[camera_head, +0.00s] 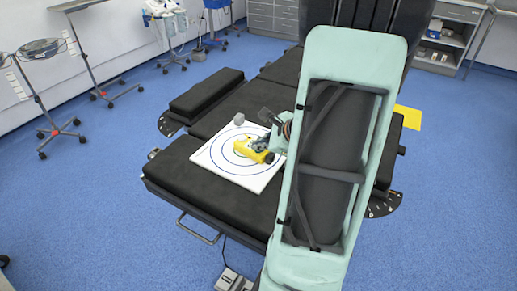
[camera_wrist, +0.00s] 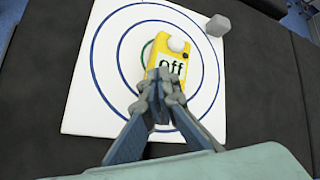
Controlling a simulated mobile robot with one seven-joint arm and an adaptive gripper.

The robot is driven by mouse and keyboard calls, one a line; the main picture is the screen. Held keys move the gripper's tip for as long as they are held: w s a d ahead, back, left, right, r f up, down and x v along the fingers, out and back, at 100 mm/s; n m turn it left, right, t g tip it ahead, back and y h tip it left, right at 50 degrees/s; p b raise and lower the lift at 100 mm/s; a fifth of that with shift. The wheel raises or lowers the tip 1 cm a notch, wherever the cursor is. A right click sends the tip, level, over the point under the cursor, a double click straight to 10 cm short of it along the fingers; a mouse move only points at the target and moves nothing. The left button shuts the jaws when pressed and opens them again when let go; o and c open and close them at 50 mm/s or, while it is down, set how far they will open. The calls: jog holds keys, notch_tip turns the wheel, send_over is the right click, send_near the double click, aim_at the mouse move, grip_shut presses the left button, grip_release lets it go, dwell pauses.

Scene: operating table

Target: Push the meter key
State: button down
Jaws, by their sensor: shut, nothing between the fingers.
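The yellow meter (camera_wrist: 158,48) lies on a white board with blue rings. Its display (camera_wrist: 172,65) reads "off". A round white key (camera_wrist: 177,44) sits on its face beyond the display. The meter also shows in the head view (camera_head: 243,149), partly hidden by my gripper. My gripper (camera_wrist: 164,74) is shut and empty, with its fingertips over the display, short of the key. I cannot tell whether the tips touch the meter. In the head view my gripper (camera_head: 262,146) is low over the board.
The white board (camera_head: 262,185) lies on the black operating table (camera_head: 180,178). A grey cube (camera_wrist: 218,25) stands at the board's far right corner in the wrist view. A separate black pad (camera_head: 207,90) lies at the table's left side. The board around the meter is clear.

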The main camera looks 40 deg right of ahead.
jog(key=shift+f, duration=0.1)
dwell(0.4)
jog(key=shift+f+b, duration=0.4)
jog(key=shift+b, duration=0.25)
jog(key=shift+r, duration=0.5)
notch_tip(320, 180, up, 6)
jog(key=p, duration=0.5)
dwell(0.6)
